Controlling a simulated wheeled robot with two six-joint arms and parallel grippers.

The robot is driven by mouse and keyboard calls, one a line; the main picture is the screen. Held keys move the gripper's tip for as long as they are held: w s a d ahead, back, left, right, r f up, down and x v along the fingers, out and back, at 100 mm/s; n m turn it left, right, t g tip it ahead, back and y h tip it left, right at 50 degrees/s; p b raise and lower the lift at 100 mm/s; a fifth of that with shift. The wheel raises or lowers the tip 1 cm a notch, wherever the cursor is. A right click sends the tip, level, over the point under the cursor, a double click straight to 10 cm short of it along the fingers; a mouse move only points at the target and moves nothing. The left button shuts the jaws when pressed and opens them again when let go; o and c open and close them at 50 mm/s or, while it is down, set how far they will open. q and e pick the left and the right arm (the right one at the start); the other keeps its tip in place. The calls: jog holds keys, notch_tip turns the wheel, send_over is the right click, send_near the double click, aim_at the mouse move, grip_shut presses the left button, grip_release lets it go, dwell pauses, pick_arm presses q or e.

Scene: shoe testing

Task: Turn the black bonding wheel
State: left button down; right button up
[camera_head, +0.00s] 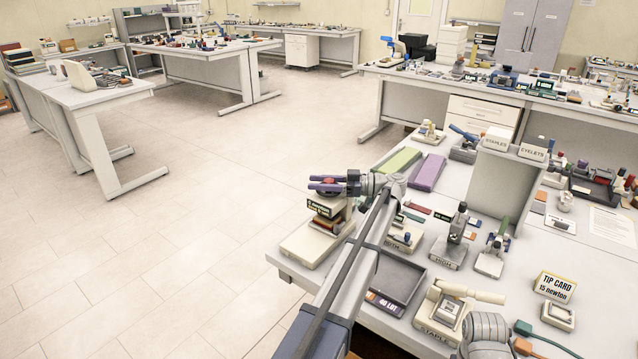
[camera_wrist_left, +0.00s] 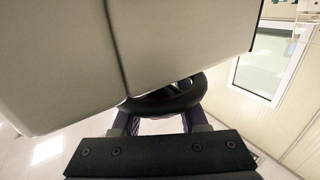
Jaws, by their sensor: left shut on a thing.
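My left gripper (camera_head: 314,183) has its purple fingers at the top of a cream bench device (camera_head: 305,245) with a labelled front, at the near left edge of the table. In the left wrist view the black bonding wheel (camera_wrist_left: 165,98) lies between the two purple fingers, and the gripper is shut on it. The pale body of the device (camera_wrist_left: 60,65) fills the upper left of that view and hides part of the wheel. In the head view I cannot make out the wheel clearly. My right gripper is not in view.
A dark grey tray (camera_head: 398,278) lies right of my left arm. A cream stapling device (camera_head: 440,312), small bench tools (camera_head: 457,235) and a tip card (camera_head: 555,287) stand further right. Green (camera_head: 397,162) and purple (camera_head: 428,172) mats lie behind. Open floor is to the left.

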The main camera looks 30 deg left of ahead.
pick_arm(q)
jog(key=shift+c, duration=2.2)
grip_release()
jog(key=shift+v, duration=3.8)
